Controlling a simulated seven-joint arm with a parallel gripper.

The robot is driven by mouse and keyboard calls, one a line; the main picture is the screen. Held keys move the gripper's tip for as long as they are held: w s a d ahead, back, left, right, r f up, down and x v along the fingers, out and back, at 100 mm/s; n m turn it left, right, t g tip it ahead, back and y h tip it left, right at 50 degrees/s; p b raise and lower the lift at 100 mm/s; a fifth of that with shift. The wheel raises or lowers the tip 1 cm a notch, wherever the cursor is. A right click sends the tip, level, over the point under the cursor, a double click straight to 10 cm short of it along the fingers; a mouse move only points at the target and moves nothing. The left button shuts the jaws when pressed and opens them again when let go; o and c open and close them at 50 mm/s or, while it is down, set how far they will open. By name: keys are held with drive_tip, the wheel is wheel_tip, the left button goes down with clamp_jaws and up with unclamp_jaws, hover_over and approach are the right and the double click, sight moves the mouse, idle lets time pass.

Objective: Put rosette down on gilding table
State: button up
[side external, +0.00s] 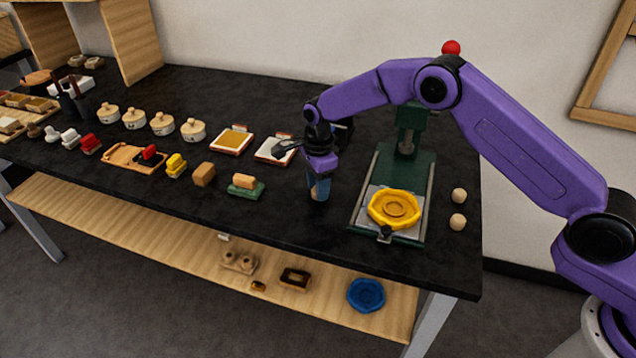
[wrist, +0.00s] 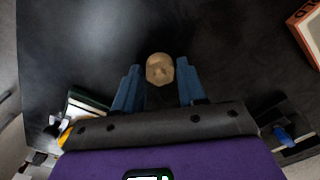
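The rosette (wrist: 160,69) shows as a small, round, pale tan piece between my fingertips in the wrist view. Part of it shows in the side view (side external: 314,193), low between the blue fingers. My gripper (side external: 318,189) points down, its fingers close against both sides of the piece, and appears shut on it. The fingers hide much of the piece in the side view. The gilding table (side external: 270,212) is the long black top under my gripper, and the fingertips are low over its front part. I cannot tell whether the rosette touches it.
A green press (side external: 374,190) with a yellow octagonal piece (side external: 396,209) stands right of my gripper, with two tan knobs (side external: 459,195) beyond. A tan block on a green holder (side external: 246,186) and a white-topped pad (side external: 275,150) are to the left. Bare black surface lies around my gripper.

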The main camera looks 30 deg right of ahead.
drive_tip(key=shift+o, duration=1.1)
wheel_tip(320, 180, up, 12)
drive_tip(key=shift+r, duration=0.25)
